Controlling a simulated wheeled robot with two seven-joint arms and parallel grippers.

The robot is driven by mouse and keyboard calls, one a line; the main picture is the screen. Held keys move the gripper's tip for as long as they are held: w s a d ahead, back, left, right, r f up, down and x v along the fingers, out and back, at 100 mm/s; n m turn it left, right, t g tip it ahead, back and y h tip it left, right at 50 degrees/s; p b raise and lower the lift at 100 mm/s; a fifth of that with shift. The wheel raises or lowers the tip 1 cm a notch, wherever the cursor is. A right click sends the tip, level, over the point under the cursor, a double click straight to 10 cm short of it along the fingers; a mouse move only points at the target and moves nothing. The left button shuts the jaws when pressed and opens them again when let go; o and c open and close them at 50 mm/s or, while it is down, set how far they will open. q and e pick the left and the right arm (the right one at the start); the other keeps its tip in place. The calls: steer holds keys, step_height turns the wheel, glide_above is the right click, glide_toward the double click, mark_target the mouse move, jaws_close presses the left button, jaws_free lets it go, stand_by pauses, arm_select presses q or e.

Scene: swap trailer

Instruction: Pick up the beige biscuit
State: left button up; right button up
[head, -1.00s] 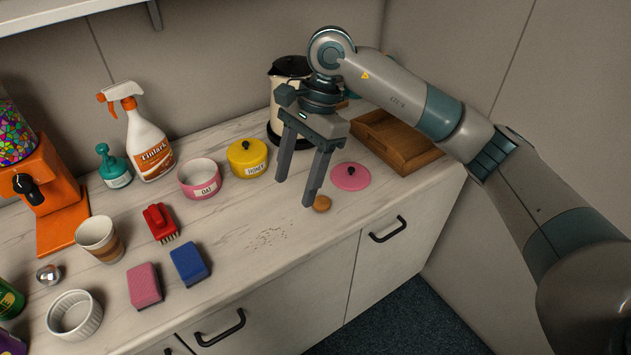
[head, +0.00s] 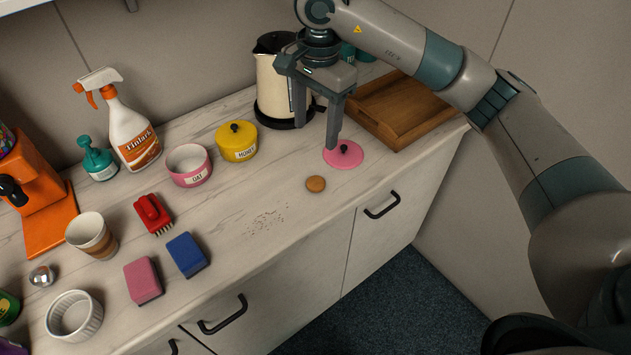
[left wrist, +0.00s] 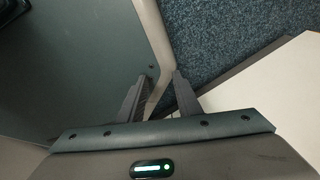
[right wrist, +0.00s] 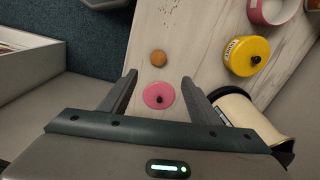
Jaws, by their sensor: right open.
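The small round brown-beige biscuit (head: 315,184) lies flat on the counter near its front edge, in front of the pink lid (head: 343,155). My right gripper (head: 316,137) is open and empty, pointing down behind the biscuit, near the kettle and the lid. In the right wrist view the biscuit (right wrist: 158,58) shows beyond the fingertips, and the pink lid (right wrist: 159,95) shows between the fingers (right wrist: 159,77). My left gripper (left wrist: 160,77) is out of the head view; its fingers show apart, with nothing held, over the floor beside my own body.
A cream kettle (head: 273,84) stands behind my right gripper. A wooden tray (head: 405,112) lies to the right. A yellow honey pot (head: 237,143) and pink oat bowl (head: 188,166) stand left. Around the biscuit the counter is clear, with crumbs (head: 266,220) to its left.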

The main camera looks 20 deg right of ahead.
steer(key=p, duration=0.2)
glide_above(316, 182)
step_height(316, 182, down, 5)
step_height(316, 182, down, 5)
steer(key=shift+a+f+p, duration=0.1)
steer(key=shift+f+p, duration=0.1)
steer(key=shift+p, duration=0.6)
arm_select(q)
steer(key=shift+g, duration=0.4)
steer(key=s+r, duration=0.1)
steer(key=s+a+r, duration=0.1)
steer(key=s+r, duration=0.1)
steer(key=shift+a, duration=0.1)
arm_select(e)
steer(key=shift+f, duration=0.1)
arm_select(q)
steer(key=shift+s, duration=0.1)
arm_select(e)
steer(key=shift+f+p, duration=0.75)
steer(key=shift+p, duration=0.05)
step_height(316, 182, down, 3)
steer(key=shift+r+p, duration=0.1)
steer(key=shift+p, duration=0.65)
arm_select(q)
step_height(316, 182, up, 3)
steer(key=shift+s+r, duration=0.1)
steer(key=shift+s, duration=0.05)
arm_select(e)
steer(key=shift+f, duration=0.45)
